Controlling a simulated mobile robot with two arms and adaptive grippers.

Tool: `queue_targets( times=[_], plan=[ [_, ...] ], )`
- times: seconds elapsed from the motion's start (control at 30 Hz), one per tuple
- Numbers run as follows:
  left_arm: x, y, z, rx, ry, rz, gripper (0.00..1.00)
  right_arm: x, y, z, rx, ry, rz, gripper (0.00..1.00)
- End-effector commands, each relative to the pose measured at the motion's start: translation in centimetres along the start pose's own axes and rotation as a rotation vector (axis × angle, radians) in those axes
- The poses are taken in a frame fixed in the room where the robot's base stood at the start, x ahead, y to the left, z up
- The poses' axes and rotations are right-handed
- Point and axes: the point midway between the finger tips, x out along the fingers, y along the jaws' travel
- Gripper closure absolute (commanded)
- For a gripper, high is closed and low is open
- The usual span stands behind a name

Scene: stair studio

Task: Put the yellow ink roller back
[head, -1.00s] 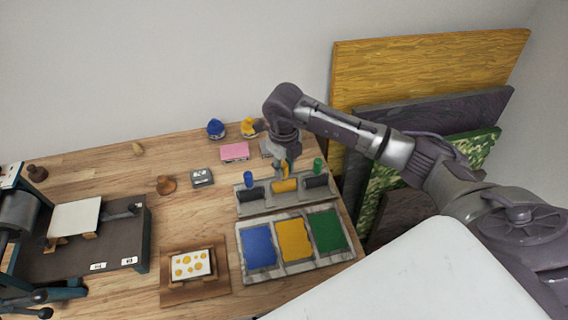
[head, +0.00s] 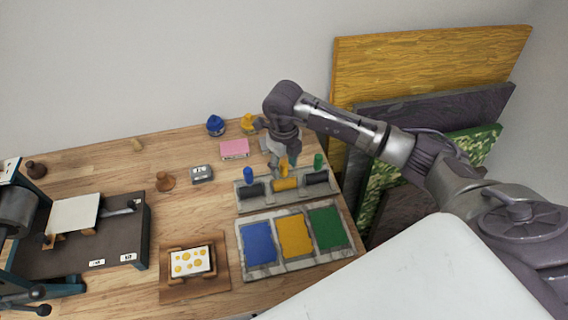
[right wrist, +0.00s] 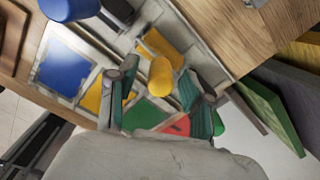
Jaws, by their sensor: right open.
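The yellow ink roller (head: 285,184) rests in the middle place of the grey roller rack, its yellow handle (head: 284,165) standing upright. My right gripper (head: 284,162) is open at this handle. In the right wrist view, the yellow handle (right wrist: 161,76) shows between the two spread fingers of my right gripper (right wrist: 158,92), with a gap visible on each side. The grey rack (head: 243,205) also holds a blue-handled roller (head: 248,175) at left and a green-handled roller (head: 318,161) at right. My left gripper is not in view.
In front of the rack lies an ink tray (head: 277,246) with blue, yellow and green fields. Behind are a pink block (head: 234,149), a blue bottle (head: 215,126) and a yellow one (head: 248,123). A press (head: 92,245) stands at left. Large boards (head: 425,70) lean at right.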

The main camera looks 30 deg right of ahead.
Motion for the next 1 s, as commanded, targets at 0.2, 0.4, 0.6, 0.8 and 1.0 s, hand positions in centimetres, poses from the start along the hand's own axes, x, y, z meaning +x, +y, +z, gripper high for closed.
queue_targets(
  times=[0.2,0.4,0.6,0.8,1.0],
  plan=[
    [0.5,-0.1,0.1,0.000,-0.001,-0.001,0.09,-3.0,0.0,0.2,-0.003,-0.007,-0.002,0.50],
    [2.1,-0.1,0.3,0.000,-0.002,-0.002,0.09,-7.6,-0.1,0.2,-0.001,-0.008,-0.001,0.50],
    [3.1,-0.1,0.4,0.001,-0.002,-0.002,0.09,-11.1,0.0,0.1,0.000,-0.005,-0.001,0.50],
    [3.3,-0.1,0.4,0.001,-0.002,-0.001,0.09,-12.7,0.0,0.0,-0.001,-0.001,0.000,0.50],
    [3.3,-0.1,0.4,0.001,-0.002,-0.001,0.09,-12.8,0.0,0.0,0.000,0.000,0.000,0.50]
  ],
)
